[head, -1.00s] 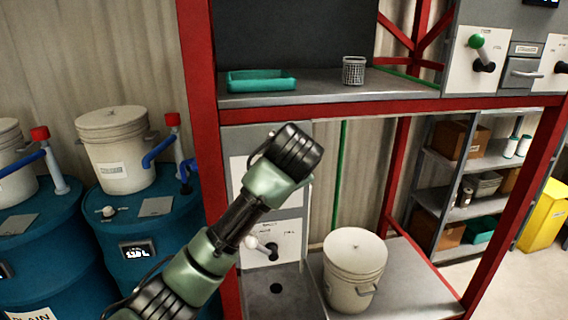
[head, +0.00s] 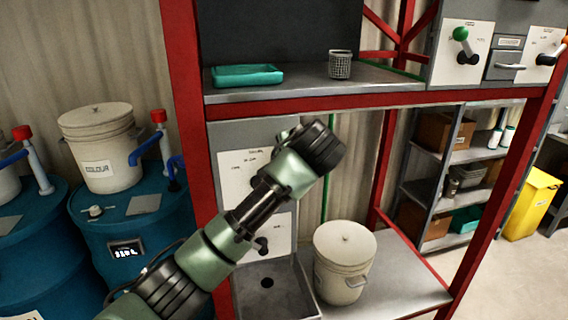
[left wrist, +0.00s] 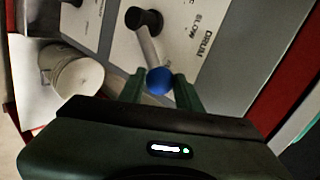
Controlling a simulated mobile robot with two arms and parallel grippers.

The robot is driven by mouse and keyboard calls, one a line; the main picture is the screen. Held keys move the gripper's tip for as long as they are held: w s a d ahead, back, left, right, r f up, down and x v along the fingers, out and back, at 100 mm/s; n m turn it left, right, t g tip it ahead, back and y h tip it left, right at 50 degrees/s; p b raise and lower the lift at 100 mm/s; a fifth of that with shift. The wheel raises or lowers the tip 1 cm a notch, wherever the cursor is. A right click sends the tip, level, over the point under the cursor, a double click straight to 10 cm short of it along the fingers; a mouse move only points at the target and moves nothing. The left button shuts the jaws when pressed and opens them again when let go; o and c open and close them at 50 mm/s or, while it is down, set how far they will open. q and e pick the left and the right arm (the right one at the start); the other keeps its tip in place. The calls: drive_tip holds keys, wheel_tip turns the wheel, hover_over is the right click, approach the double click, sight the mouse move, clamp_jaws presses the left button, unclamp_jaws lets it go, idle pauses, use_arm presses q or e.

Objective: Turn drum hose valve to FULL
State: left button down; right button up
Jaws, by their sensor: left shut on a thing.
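The drum hose valve is a lever with a blue ball knob (left wrist: 159,80) and a black hub (left wrist: 149,20), on a white panel in the left wrist view. The words DRUM and SLOW show beside it; I cannot read a FULL mark. My left gripper (left wrist: 159,92) is shut on the blue knob, one finger on each side. In the head view the valve panel (head: 234,178) is on the red frame, partly behind my left arm. My arm hides the knob and fingers there. My right gripper is not in view.
A lower panel has another black hub (head: 262,245). A lidded white bucket (head: 345,258) stands on the low shelf to the right. Blue drums (head: 150,235) stand at the left. A teal tray (head: 247,76) and mesh basket (head: 340,65) are on the upper shelf.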

use_arm(q)
drive_tip(key=c, duration=1.4)
unclamp_jaws()
drive_tip(key=shift+f, duration=0.2)
drive_tip(key=shift+o, duration=0.7)
drive_tip(key=shift+w, duration=0.2)
drive_tip(key=b+v, duration=0.3)
drive_tip(key=v, duration=0.4)
drive_tip(key=shift+s+d+r+b, duration=0.15)
drive_tip(key=shift+s+r+b, duration=0.05)
drive_tip(key=shift+s+b, duration=0.2)
drive_tip(key=shift+w, duration=0.1)
